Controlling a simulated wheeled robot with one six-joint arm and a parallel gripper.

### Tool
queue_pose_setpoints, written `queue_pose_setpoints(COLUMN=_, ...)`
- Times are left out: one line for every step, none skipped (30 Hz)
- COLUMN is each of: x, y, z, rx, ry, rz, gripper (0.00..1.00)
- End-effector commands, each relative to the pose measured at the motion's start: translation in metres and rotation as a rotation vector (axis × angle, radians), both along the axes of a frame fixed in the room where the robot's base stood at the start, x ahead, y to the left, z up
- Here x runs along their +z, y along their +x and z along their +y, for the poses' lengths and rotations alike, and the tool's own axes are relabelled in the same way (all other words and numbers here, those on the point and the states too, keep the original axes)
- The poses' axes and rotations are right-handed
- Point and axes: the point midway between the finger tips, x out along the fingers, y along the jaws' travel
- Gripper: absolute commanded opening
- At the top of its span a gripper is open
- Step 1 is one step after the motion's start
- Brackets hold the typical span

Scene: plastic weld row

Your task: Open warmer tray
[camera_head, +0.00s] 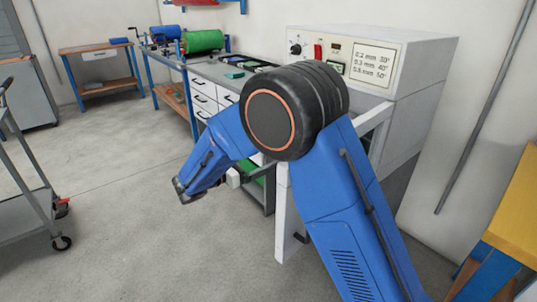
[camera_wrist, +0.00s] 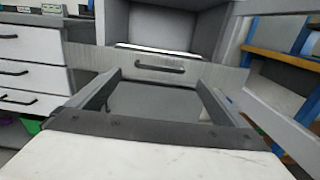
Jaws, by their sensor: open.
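The warmer is a white cabinet (camera_head: 425,62) with a knob, a red switch and a printed label, at the right of the head view. My arm hides much of its front there. In the wrist view, the grey metal tray front (camera_wrist: 215,75) with a dark bar handle (camera_wrist: 158,67) lies straight ahead. An open, lit cavity (camera_wrist: 170,22) shows above and behind it. I cannot tell how far the tray is pulled out. My gripper (camera_wrist: 158,82) is open and empty, its fingers on either side of the handle's line. In the head view my gripper (camera_head: 181,190) points down-left.
A white frame (camera_head: 283,215) stands beside my arm. White drawers (camera_wrist: 30,70) are at the left of the wrist view. A bench with a green roll (camera_head: 203,41) is behind. A grey cart (camera_head: 30,215) stands left, a yellow-topped table (camera_head: 515,215) right. Floor between is clear.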

Motion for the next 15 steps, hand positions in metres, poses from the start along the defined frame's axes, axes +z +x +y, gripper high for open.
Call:
queue_pose_setpoints(x=0.000, y=-0.006, z=0.010, rx=0.004, ry=0.000, rz=-0.001, gripper=0.97)
queue_pose_setpoints(x=0.000, y=-0.010, z=0.015, rx=0.003, ry=0.000, rz=-0.001, gripper=0.97)
queue_pose_setpoints(x=0.000, y=-0.015, z=0.022, rx=0.003, ry=0.000, rz=0.000, gripper=0.97)
queue_pose_setpoints(x=0.000, y=-0.018, z=0.027, rx=0.004, ry=0.000, rz=0.000, gripper=0.97)
queue_pose_setpoints(x=0.000, y=-0.022, z=0.031, rx=0.003, ry=-0.001, rz=-0.001, gripper=0.97)
queue_pose_setpoints(x=0.000, y=-0.026, z=0.038, rx=0.003, ry=-0.001, rz=-0.001, gripper=0.97)
queue_pose_setpoints(x=0.000, y=-0.030, z=0.043, rx=0.003, ry=-0.001, rz=-0.001, gripper=0.97)
queue_pose_setpoints(x=0.000, y=-0.034, z=0.047, rx=0.003, ry=0.000, rz=0.000, gripper=0.97)
queue_pose_setpoints(x=0.000, y=-0.038, z=0.053, rx=0.003, ry=0.001, rz=-0.001, gripper=0.97)
queue_pose_setpoints(x=0.000, y=-0.041, z=0.058, rx=0.003, ry=0.001, rz=-0.001, gripper=0.97)
queue_pose_setpoints(x=0.000, y=-0.044, z=0.062, rx=0.003, ry=0.000, rz=-0.001, gripper=0.97)
queue_pose_setpoints(x=0.000, y=-0.048, z=0.067, rx=0.002, ry=0.001, rz=-0.001, gripper=0.97)
queue_pose_setpoints(x=0.000, y=-0.050, z=0.070, rx=0.002, ry=0.001, rz=-0.001, gripper=0.97)
queue_pose_setpoints(x=0.000, y=-0.053, z=0.073, rx=0.002, ry=0.000, rz=0.000, gripper=0.97)
queue_pose_setpoints(x=0.000, y=-0.056, z=0.078, rx=0.002, ry=0.000, rz=0.000, gripper=0.97)
